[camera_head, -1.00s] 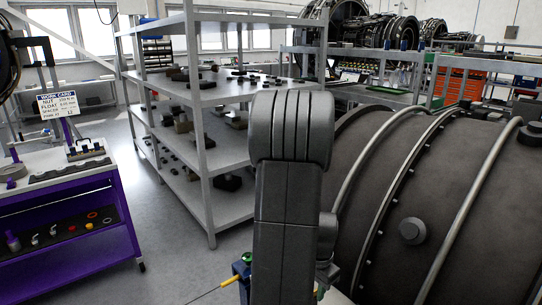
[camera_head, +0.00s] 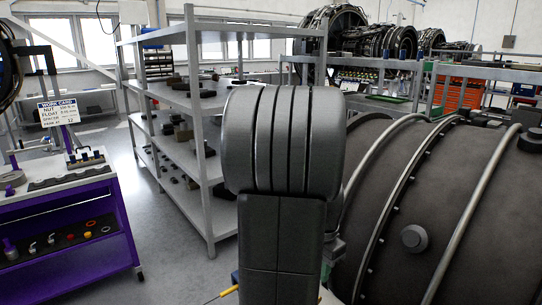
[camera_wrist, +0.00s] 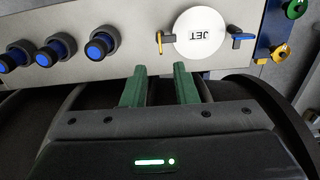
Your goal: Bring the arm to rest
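My arm's dark grey link (camera_head: 280,220) stands upright in the middle of the head view and hides what is behind it. My gripper is hidden there. In the wrist view my gripper (camera_wrist: 159,76) shows two green fingers, apart, with nothing between them. Beyond the fingertips is a light grey panel (camera_wrist: 140,38) with several blue-capped knobs (camera_wrist: 98,48). It also bears a white disc (camera_wrist: 201,32) marked JET, seen upside down. Whether the fingertips touch the panel I cannot tell.
A large dark engine casing (camera_head: 430,215) fills the right, close beside my arm. A grey shelf rack (camera_head: 203,170) with small parts stands behind it to the left. A purple cart (camera_head: 75,270) with a work card (camera_head: 59,111) is at far left. Open floor (camera_head: 165,260) lies between cart and rack.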

